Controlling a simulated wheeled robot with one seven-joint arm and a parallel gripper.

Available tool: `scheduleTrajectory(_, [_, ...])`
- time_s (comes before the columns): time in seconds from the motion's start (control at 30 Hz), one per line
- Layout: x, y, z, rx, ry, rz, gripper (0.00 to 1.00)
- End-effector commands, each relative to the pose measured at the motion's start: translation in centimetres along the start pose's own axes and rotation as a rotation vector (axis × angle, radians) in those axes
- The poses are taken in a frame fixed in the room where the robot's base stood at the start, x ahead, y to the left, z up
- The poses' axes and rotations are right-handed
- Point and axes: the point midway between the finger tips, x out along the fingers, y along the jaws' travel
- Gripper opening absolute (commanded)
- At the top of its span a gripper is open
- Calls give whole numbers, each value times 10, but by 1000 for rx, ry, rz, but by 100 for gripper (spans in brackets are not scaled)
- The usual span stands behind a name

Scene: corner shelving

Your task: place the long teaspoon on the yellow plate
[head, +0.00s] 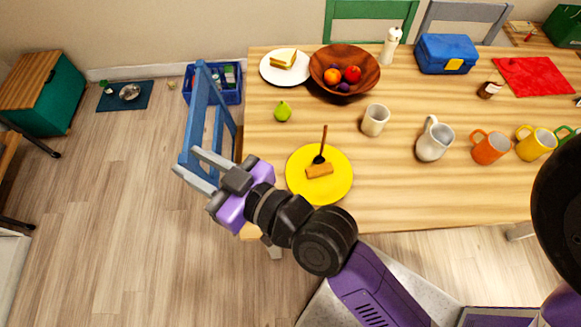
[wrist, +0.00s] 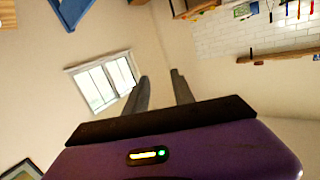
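The yellow plate (head: 334,191) lies near the front left edge of the wooden table. A long spoon with a dark bowl and brown handle (head: 324,138) has its bowl over the plate, and its handle reaches past the far rim. I cannot tell whether it lies flat or leans. A brown oblong food piece (head: 319,171) sits on the plate beside the bowl. My gripper (head: 184,159) is left of the plate, beyond the table's left edge and apart from the spoon. Its two fingers are spread with nothing between them, as the wrist view also shows (wrist: 159,75).
A blue chair (head: 187,137) stands close by my gripper at the table's left side. A white jug (head: 434,139) and several mugs stand to the right. Open floor lies left.

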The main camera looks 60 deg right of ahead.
Motion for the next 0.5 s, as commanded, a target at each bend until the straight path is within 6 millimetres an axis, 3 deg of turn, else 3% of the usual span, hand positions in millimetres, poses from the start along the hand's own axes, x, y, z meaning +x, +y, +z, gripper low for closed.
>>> scheduleTrajectory(0.03, [-22,1,20,28,-33,25,30])
scheduleTrajectory(0.2, [-94,21,61,60,-98,108,30])
scheduleTrajectory(0.33, [-151,39,77,33,-131,132,30])
scheduleTrajectory(0.5, [-207,59,78,-28,-148,110,30])
